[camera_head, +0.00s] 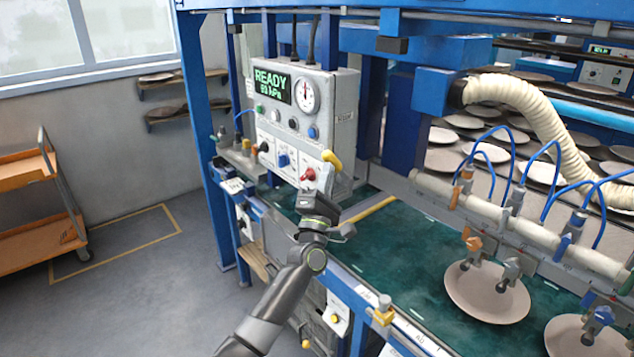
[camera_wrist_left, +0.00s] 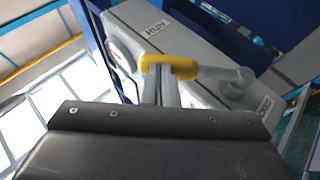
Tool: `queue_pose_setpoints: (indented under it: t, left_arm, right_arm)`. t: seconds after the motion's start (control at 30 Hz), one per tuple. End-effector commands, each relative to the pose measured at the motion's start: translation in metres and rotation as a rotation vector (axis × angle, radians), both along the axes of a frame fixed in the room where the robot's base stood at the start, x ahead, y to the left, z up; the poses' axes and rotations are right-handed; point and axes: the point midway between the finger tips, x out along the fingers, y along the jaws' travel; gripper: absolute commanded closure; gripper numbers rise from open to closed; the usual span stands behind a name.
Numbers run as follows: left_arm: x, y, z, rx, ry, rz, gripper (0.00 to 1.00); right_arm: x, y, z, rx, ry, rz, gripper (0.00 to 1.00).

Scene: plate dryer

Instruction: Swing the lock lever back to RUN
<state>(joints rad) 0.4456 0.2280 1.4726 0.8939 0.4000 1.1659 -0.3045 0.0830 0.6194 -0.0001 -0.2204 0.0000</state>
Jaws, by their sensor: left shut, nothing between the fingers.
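The lock lever has a yellow grip (camera_head: 331,160) and sits low on the right side of the grey control box (camera_head: 345,100). In the left wrist view the yellow grip (camera_wrist_left: 170,65) lies across the picture, with its grey arm running right to a pivot (camera_wrist_left: 238,82). The RUN label (camera_wrist_left: 157,29) is above the grip; another label, partly readable as LOCKED (camera_wrist_left: 264,107), is right of the pivot. My left gripper (camera_head: 324,178) is shut, its fingertips just below the yellow grip. I cannot tell if they touch it. My right gripper is out of view.
The box front carries a display (camera_head: 272,84) reading READY, a round gauge (camera_head: 305,96) and several knobs. A green belt (camera_head: 430,245) runs below. Suction cups hang over a round plate (camera_head: 487,292) at right. A blue post (camera_head: 203,130) stands left.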

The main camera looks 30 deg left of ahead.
Motion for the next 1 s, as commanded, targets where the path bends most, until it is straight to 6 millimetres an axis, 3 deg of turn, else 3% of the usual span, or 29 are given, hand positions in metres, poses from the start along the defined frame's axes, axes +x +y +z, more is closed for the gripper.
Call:
queue_pose_setpoints:
  t: [0.5,1.0]
  left_arm:
    - [0.039,-0.013,0.035,-0.002,-0.006,0.001,1.00]
    - [0.058,-0.021,0.045,-0.001,-0.004,0.001,1.00]
  right_arm:
    - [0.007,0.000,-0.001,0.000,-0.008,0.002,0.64]
    - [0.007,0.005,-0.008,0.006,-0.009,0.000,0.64]
